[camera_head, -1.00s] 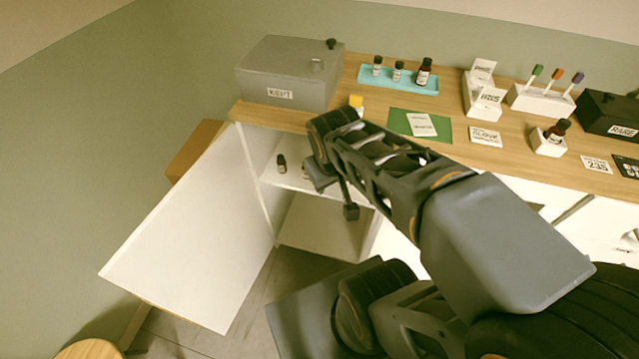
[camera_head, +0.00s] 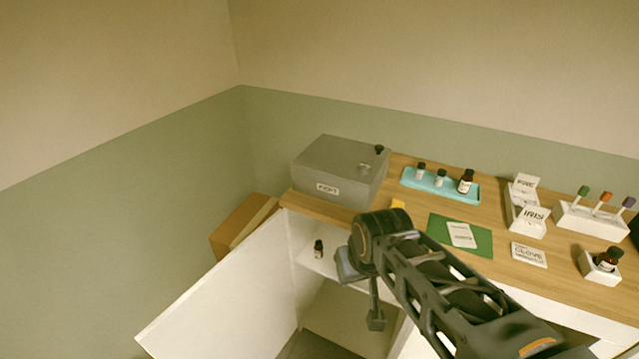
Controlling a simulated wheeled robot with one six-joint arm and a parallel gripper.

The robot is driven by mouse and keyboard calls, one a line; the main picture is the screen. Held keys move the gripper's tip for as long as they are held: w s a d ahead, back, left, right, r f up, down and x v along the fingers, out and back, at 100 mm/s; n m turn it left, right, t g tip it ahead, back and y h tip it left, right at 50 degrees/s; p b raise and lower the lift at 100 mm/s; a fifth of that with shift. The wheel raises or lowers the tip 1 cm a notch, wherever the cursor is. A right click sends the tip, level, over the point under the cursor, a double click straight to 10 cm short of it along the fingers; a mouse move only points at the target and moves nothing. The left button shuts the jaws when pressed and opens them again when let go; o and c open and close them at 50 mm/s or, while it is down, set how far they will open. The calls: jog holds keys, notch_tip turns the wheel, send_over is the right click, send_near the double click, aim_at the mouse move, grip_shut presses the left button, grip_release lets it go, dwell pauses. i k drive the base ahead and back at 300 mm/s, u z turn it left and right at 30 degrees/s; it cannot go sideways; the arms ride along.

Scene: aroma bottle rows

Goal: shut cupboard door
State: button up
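The white cupboard door (camera_head: 232,292) stands wide open, swung out to the left from the cupboard under the wooden counter. Inside the cupboard a small dark bottle (camera_head: 318,248) stands on the white shelf (camera_head: 322,263). My gripper (camera_head: 372,300) is in front of the cupboard opening, to the right of the door and apart from it. One finger hangs down and the other is hard to make out, so its opening cannot be told. My arm hides the right part of the shelf.
On the wooden counter (camera_head: 412,213) stand a grey box (camera_head: 338,172), a teal tray (camera_head: 440,187) with several bottles, a green mat (camera_head: 482,241), and white holders (camera_head: 527,215). A brown box (camera_head: 240,222) sits behind the door, by the wall.

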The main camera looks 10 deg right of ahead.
aim_at(244, 309)
jog(key=z, duration=0.05)
jog(key=k, duration=1.05)
jog(key=u, duration=1.4)
jog(key=i, duration=1.5)
jog(key=z, duration=0.5)
